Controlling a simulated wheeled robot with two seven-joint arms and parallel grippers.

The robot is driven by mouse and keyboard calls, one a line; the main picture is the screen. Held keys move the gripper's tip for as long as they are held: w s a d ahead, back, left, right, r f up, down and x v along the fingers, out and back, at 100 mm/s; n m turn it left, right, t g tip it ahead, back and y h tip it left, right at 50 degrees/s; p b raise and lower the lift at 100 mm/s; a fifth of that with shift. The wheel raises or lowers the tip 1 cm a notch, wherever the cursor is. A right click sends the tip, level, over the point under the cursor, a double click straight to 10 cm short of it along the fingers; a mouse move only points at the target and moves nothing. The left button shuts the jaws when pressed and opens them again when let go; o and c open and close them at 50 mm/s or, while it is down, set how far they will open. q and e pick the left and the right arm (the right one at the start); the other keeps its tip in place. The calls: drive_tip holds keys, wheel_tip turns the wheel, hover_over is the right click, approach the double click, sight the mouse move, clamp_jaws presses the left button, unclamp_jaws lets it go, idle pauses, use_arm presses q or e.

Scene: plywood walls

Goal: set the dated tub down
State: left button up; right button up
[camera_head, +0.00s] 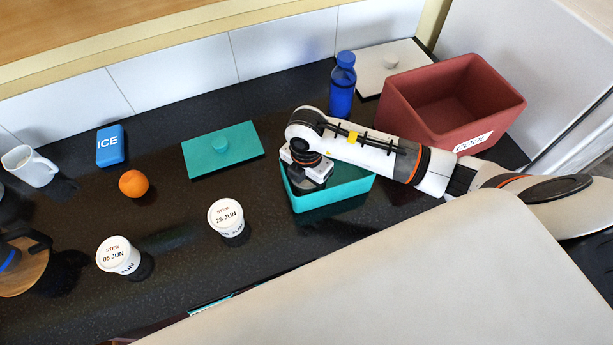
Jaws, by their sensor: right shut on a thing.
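My right gripper (308,178) points down over the left part of an open teal box (335,193). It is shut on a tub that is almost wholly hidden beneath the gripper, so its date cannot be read. I cannot tell whether that tub touches the box floor. A white tub marked STEW 25 JUN (226,215) stands upright on the dark counter, left of the box. Another white tub, marked STEW 05 JUN (117,254), stands further left and nearer. My left gripper is not in view.
A teal lid (222,149), an orange (133,183), a blue ICE pack (110,146) and a white mug (30,166) lie left. A blue bottle (342,86), pale lid (392,66) and red bin (452,103) stand behind my arm. A pale panel (430,285) covers the lower right.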

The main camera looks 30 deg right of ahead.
drive_tip(key=shift+f, duration=0.1)
drive_tip(key=o, duration=0.8)
drive_tip(key=shift+o, duration=0.2)
wheel_tip(320, 180, up, 11)
drive_tip(key=b, duration=0.2)
drive_tip(key=shift+w+r+b, duration=0.1)
drive_tip(key=shift+r+b, duration=0.1)
drive_tip(key=shift+b, duration=0.15)
drive_tip(key=shift+r, duration=0.45)
